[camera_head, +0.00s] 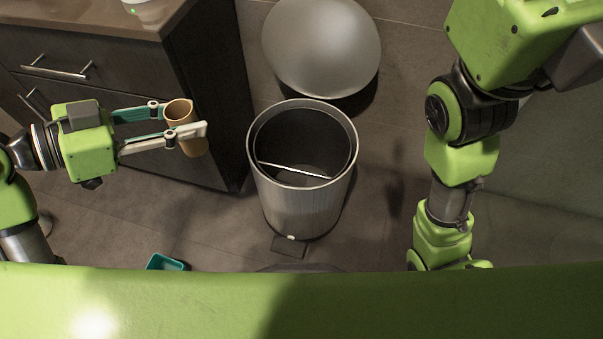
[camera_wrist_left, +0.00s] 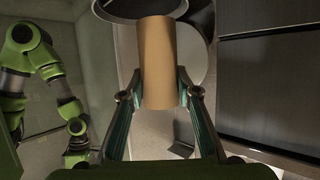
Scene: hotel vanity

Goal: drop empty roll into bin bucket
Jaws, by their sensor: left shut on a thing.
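The empty roll (camera_head: 179,112), a brown cardboard tube, is held between the fingers of my left gripper (camera_head: 180,128), which is shut on it. The roll stands nearly upright, to the left of the bin and apart from it. In the left wrist view the roll (camera_wrist_left: 158,62) fills the space between the fingertips (camera_wrist_left: 160,92). The bin bucket (camera_head: 302,205) is a round metal pedal bin, with its lid (camera_head: 322,45) raised behind it. A thin pale strip shows inside the bin. My right arm comes in at the right, but its gripper is not clearly visible.
A dark vanity cabinet (camera_head: 205,75) with metal handles stands at the left behind my left gripper. A small teal tray (camera_head: 165,262) lies on the floor at the lower left. The floor between the bin and my right arm is clear.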

